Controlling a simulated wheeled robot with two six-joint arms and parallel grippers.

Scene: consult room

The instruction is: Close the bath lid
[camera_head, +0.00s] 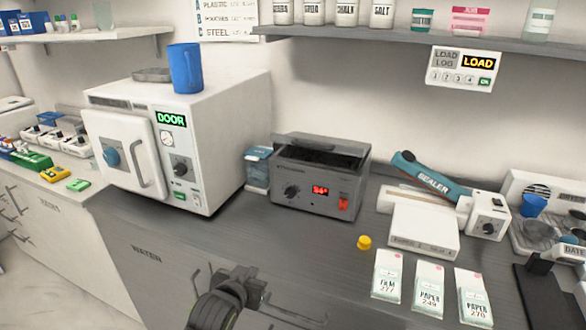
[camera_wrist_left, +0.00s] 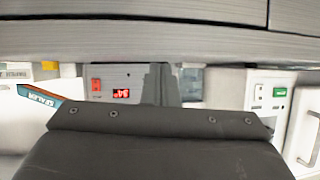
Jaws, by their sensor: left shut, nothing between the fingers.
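The bath (camera_head: 310,200) is a grey box on the counter with a red display, a black knob and a red switch. Its dark inside shows from above, and the lid (camera_head: 325,141) stands raised along its back edge. My left gripper (camera_head: 258,280) is low in the head view, in front of and below the bath, apart from it. It is shut and empty. In the left wrist view, which is upside down, the bath's front (camera_wrist_left: 112,84) shows behind the shut left fingers (camera_wrist_left: 160,85). My right gripper is not in view.
A white autoclave (camera_head: 225,150) with a blue mug (camera_head: 185,68) on top stands left of the bath. A blue-lidded container (camera_head: 257,168) sits between them. A yellow cap (camera_head: 364,242), pouches and a sealer (camera_head: 425,178) lie to the right. Counter in front of the bath is clear.

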